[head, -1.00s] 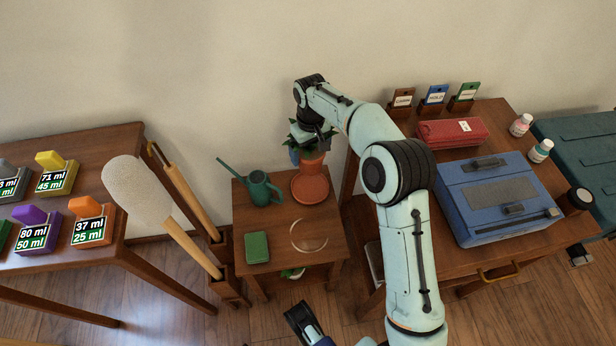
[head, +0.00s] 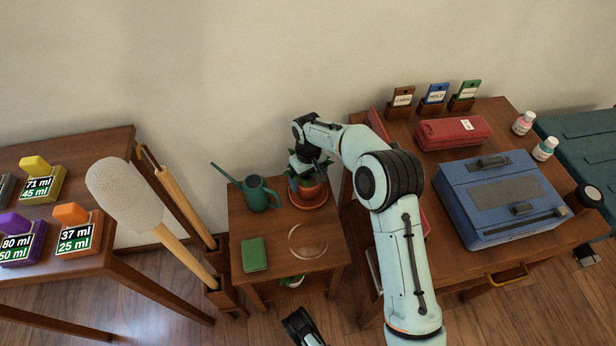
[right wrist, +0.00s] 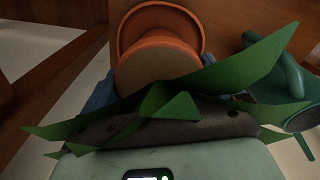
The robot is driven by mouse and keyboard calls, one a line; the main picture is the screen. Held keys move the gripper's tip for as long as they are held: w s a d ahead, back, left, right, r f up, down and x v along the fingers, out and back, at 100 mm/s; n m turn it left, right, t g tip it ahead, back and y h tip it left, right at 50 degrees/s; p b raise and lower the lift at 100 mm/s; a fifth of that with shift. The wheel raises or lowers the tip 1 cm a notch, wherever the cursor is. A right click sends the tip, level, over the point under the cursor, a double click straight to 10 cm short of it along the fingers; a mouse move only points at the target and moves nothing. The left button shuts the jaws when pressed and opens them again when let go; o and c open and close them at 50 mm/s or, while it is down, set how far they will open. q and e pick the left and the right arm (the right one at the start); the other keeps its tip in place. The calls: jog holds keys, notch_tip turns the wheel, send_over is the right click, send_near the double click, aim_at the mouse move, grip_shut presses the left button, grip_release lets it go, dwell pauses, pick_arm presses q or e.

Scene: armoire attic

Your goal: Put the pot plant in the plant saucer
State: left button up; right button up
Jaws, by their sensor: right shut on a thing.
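The pot plant (head: 311,189) is an orange terracotta pot with green leaves, upright on the small wooden side table or just above it. The round terracotta plant saucer (head: 323,202) shows around and below the pot in the head view. In the right wrist view the pot (right wrist: 158,66) overlaps the saucer (right wrist: 158,14), whose far rim shows beyond it. I cannot tell whether they touch. My right gripper (head: 308,174) is shut on the pot plant; leaves hide much of the fingers. Part of my left gripper (head: 303,327) shows at the bottom edge, its jaws unclear.
On the side table (head: 275,226) are a green watering can (head: 258,193), a green book-like item (head: 254,254) and a pale ring mark (head: 308,240). A long-handled duster (head: 125,195) stands left. A blue case (head: 502,199) and red case (head: 453,132) occupy the right table.

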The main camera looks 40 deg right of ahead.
jog(key=o, duration=1.1)
jog(key=shift+f, duration=0.15)
pick_arm(q)
jog(key=shift+s+f, duration=0.1)
jog(key=w+d+r+t+p, duration=0.1)
jog(key=w+r+p, duration=0.2)
jog(key=w+r, duration=0.1)
jog(key=shift+w+r+t, duration=0.15)
jog(key=shift+r+t, duration=0.15)
jog(key=shift+r, duration=0.3)
pick_arm(e)
notch_tip(320, 180, up, 12)
jog(key=shift+r, duration=0.2)
pick_arm(q)
jog(key=shift+d+r, duration=0.1)
